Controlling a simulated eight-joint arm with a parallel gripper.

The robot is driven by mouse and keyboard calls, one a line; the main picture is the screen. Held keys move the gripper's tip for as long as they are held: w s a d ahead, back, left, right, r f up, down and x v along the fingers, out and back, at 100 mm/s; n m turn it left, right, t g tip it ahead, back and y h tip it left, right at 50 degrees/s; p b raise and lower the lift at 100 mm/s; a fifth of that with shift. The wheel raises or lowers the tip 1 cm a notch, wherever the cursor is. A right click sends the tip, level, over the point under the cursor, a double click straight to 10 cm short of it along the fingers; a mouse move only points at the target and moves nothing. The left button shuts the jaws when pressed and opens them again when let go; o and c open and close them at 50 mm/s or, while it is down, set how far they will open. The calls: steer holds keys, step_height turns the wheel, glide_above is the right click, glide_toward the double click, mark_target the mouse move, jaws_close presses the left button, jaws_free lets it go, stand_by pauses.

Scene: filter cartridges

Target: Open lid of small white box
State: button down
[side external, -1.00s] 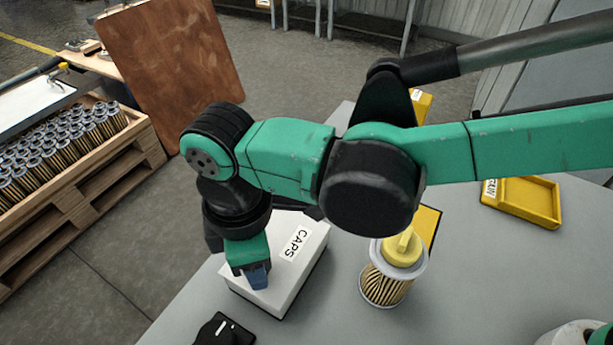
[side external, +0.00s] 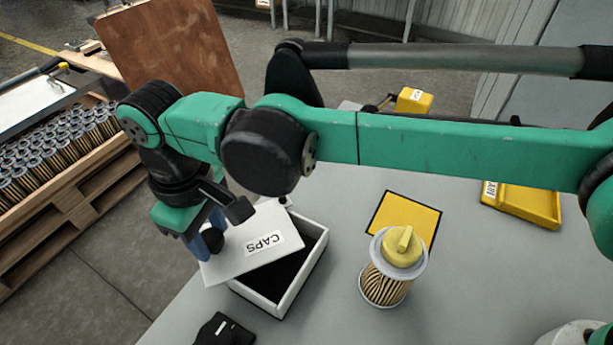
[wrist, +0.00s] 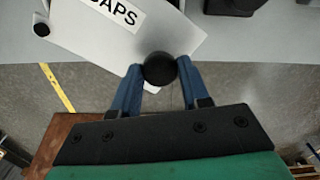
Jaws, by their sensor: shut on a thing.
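The small white box (side external: 314,268) stands on the grey table with its top partly uncovered and a dark interior showing. Its white lid (side external: 232,255), labelled CAPS, is off the rim and tilted, overlapping the left part of the box. My gripper (side external: 212,232) is at the lid's left edge. In the wrist view my blue fingers (wrist: 159,72) are closed around a round black knob (wrist: 159,68) at the lid's edge. The lid also shows in the wrist view (wrist: 165,30), reaching out of the top of the picture. The box's far left corner is hidden behind the lid and my arm.
A pleated filter cartridge (side external: 385,287) with a yellow cap stands right of the box. A yellow square (side external: 410,212) lies behind it, and a yellow tray (side external: 525,203) is at the far right. A black object (side external: 222,330) sits at the front edge.

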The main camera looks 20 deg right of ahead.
steer(key=shift+w+a+m, duration=0.2)
steer(key=shift+w+m, duration=0.3)
steer(key=shift+m, duration=0.05)
steer(key=shift+w+a+m, duration=0.2)
steer(key=shift+w+m, duration=0.3)
steer(key=shift+m, duration=0.05)
steer(key=shift+c, duration=2.1)
jaws_free()
